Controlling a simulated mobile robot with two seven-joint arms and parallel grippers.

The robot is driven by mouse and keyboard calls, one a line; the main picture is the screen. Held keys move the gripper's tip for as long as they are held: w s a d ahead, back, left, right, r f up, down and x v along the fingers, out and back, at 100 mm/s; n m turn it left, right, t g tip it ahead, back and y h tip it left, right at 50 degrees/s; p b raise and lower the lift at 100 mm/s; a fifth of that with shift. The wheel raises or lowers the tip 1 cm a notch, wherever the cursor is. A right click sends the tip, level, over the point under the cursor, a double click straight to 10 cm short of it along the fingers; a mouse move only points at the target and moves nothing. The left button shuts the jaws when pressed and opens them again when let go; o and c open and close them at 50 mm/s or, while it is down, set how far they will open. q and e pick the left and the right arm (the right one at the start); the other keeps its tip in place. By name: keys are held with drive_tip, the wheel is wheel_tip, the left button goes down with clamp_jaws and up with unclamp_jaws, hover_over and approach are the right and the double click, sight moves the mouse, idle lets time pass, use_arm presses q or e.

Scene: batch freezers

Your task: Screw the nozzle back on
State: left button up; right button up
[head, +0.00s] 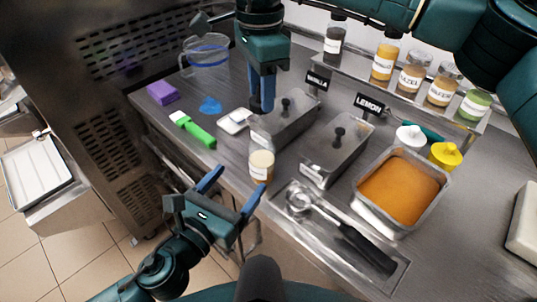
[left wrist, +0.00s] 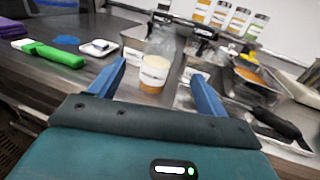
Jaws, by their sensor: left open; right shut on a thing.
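My right gripper (head: 262,103) points down behind the container, by the VANILLA tub. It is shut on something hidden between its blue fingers. I cannot make out the nozzle clearly.
The VANILLA tub (head: 285,125) and LEMON tub (head: 335,152) stand behind and right. A scoop (head: 343,228) lies in a front tray, near an orange-filled pan (head: 424,207). A green brush (head: 196,130), white dish (head: 235,121) and purple block (head: 162,92) are left. Jars line the back shelf.

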use_arm(q)
drive_tip(key=shift+s, duration=0.15)
use_arm(e)
drive_tip(key=shift+s+a, duration=0.1)
drive_tip(key=shift+s, duration=0.05)
use_arm(q)
drive_tip(key=x, duration=1.2)
drive_tip(key=c, duration=1.5)
drive_tip(key=shift+o, duration=0.2)
use_arm(e)
hover_over(261, 136)
drive_tip(key=shift+f, duration=2.5)
drive_tip(key=shift+f, duration=0.85)
drive_tip(key=shift+f, duration=0.55)
